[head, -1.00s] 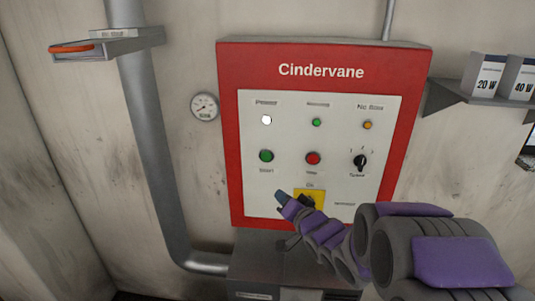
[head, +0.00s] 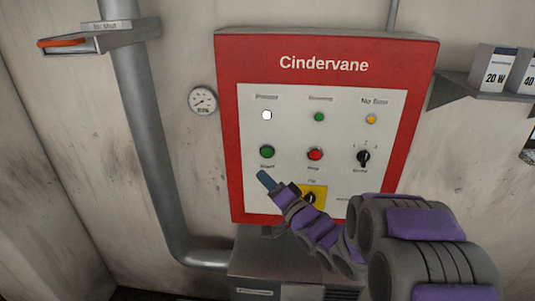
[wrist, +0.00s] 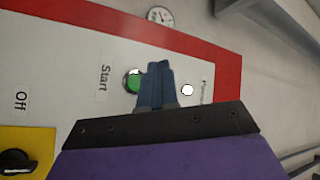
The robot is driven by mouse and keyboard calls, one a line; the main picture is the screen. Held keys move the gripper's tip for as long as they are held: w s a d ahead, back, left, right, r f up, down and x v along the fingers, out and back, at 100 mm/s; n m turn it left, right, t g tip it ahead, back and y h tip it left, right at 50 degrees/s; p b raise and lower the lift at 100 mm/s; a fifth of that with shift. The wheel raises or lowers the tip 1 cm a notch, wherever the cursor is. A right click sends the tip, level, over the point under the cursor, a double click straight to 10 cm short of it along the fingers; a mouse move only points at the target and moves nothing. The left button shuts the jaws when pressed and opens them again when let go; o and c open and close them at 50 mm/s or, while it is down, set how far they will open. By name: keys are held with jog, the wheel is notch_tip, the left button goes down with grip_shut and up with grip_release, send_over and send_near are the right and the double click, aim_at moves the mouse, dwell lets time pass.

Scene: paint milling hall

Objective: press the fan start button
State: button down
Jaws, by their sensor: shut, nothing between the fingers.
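The green start button (head: 267,152) sits at the left of the middle row on the white panel face of the red Cindervane box (head: 228,130). In the wrist view the green button (wrist: 133,82) shows beside the fingertips, partly hidden by them, with the word Start below it in the panel's own reading. My gripper (head: 265,179) has blue fingers and is shut and empty. In the head view its tips are just below the green button, over the Start label. The wrist view shows the gripper (wrist: 155,72) pointing at the panel; I cannot tell whether it touches.
A red button (head: 315,154) and a black selector knob (head: 363,158) are to the right of the green one. A yellow plate with a black Off switch (head: 313,196) lies below, partly behind my arm. A grey pipe (head: 150,140) runs at the left.

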aim_at(267, 152)
jog(key=shift+w+p, duration=1.1)
jog(key=shift+w, duration=3.2)
jog(key=shift+w+r+p, duration=0.15)
jog(key=shift+w+p, duration=0.2)
jog(key=shift+p, duration=0.35)
jog(key=shift+w+d+p, duration=0.1)
jog(key=shift+w+p, duration=0.35)
jog(key=shift+p, duration=0.05)
jog(key=shift+s, duration=0.85)
